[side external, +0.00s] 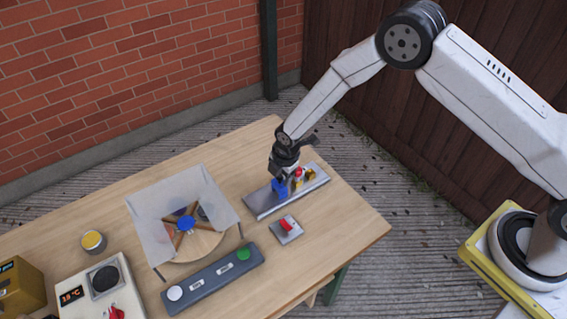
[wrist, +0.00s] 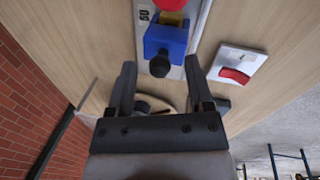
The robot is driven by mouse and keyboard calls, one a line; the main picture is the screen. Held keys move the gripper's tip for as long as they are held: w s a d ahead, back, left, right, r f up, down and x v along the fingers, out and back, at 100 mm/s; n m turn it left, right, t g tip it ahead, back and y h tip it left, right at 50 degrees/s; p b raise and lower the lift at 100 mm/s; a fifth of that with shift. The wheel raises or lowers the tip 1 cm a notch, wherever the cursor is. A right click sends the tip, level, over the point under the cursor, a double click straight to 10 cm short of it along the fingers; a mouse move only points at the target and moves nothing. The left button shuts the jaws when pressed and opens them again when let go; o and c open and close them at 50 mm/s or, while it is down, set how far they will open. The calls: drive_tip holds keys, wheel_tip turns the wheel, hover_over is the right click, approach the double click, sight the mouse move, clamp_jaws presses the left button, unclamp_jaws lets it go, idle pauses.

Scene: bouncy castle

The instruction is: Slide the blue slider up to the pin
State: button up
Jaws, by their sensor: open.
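The blue slider (side external: 280,189) sits on a grey metal rail plate (side external: 260,206) near the table's far right part. In the wrist view the slider (wrist: 166,37) is a blue block with a black round knob (wrist: 160,66). My gripper (side external: 281,176) is directly above the slider. In the wrist view my gripper (wrist: 161,68) is open, one finger on each side of the knob, and I cannot tell if either touches it. A red part (side external: 298,172) and a yellow part (side external: 310,175) stand on the plate beyond the slider. I cannot tell which is the pin.
A red switch on a grey plate (side external: 287,230) stands close to the rail. A long button bar (side external: 213,278) and a round wooden spinner behind a clear guard (side external: 160,215) are to the left. Bare table (side external: 350,222) lies right of the rail.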

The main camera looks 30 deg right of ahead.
drive_tip(key=shift+c, duration=0.2)
clamp_jaws()
idle(1.1)
